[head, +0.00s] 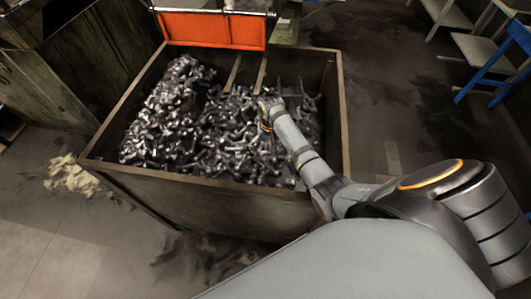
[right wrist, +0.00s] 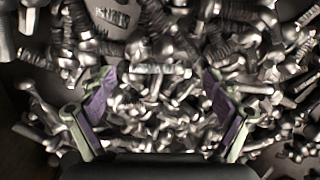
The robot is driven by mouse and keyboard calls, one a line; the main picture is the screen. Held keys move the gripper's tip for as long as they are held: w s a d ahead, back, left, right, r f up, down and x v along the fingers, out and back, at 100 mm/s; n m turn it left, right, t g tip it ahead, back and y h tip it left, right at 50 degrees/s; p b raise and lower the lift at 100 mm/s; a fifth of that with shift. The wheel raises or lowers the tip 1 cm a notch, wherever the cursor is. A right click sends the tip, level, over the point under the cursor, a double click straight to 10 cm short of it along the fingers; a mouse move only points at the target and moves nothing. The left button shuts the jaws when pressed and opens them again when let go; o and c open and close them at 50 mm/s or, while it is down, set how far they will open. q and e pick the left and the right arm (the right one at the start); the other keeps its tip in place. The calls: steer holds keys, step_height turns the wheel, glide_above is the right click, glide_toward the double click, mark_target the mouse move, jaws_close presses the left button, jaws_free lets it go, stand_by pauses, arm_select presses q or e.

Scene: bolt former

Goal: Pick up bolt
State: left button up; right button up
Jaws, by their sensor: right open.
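Many grey metal bolts (head: 190,130) lie heaped in a large open metal bin (head: 220,206). My right arm reaches over the bin's near right side, and my right gripper (head: 268,103) is over the pile near the back middle. In the right wrist view my right gripper (right wrist: 158,105) is open, its two purple-padded fingers wide apart. A bolt (right wrist: 160,70) lies crosswise between and just beyond the fingertips. Other bolts lie tangled around it at many angles. I see no bolt held. Whether the fingertips touch any bolts is unclear. My left gripper is out of view.
The bin's raised rim (head: 130,100) surrounds the pile. An orange panel (head: 212,30) stands at the bin's back edge. A blue-framed bench (head: 490,70) is at the far right. Dark floor (head: 385,95) is clear right of the bin.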

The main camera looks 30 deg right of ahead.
steer(key=c, duration=1.4)
steer(key=shift+r, duration=0.1)
